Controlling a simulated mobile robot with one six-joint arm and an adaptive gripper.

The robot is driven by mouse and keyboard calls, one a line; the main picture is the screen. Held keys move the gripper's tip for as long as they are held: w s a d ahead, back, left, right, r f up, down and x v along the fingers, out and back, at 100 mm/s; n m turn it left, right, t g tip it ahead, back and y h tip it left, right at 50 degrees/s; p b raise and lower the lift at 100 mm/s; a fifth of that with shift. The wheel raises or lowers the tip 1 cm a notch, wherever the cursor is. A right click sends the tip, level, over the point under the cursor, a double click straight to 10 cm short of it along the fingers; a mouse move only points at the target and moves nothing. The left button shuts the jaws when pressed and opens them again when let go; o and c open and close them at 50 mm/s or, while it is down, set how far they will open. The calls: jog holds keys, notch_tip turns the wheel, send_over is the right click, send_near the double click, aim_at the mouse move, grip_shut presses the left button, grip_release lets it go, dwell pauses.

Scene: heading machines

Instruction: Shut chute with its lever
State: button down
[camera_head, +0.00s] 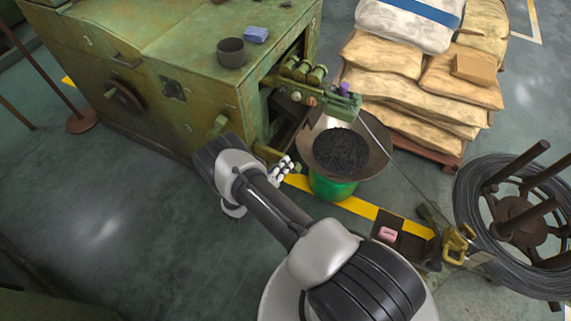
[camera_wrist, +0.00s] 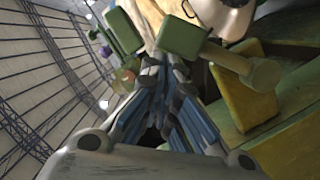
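The green machine (camera_head: 190,110) stands at the upper left. My gripper (camera_head: 291,166) is beside the chute's outer end. In the wrist view, the fingers (camera_wrist: 164,68) are drawn together with nothing seen between them. A green bar with a round knob (camera_wrist: 263,75) and a yellow plate (camera_wrist: 244,98) lie just beyond, right of the fingertips.
A green bucket (camera_head: 331,188) stands under the pan. Rollers (camera_head: 302,70) and a green arm project above the chute. Stacked sacks (camera_head: 420,90) stand behind; a wire reel (camera_head: 520,220) stands right. A dark box (camera_head: 405,240) holds a pink block. Floor at left is free.

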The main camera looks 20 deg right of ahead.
aim_at(295, 171)
jog(key=shift+s+d+f+b, duration=0.45)
jog(key=shift+s+d+f, duration=0.5)
jog(key=shift+s+f, duration=0.3)
jog(key=shift+f, duration=0.1)
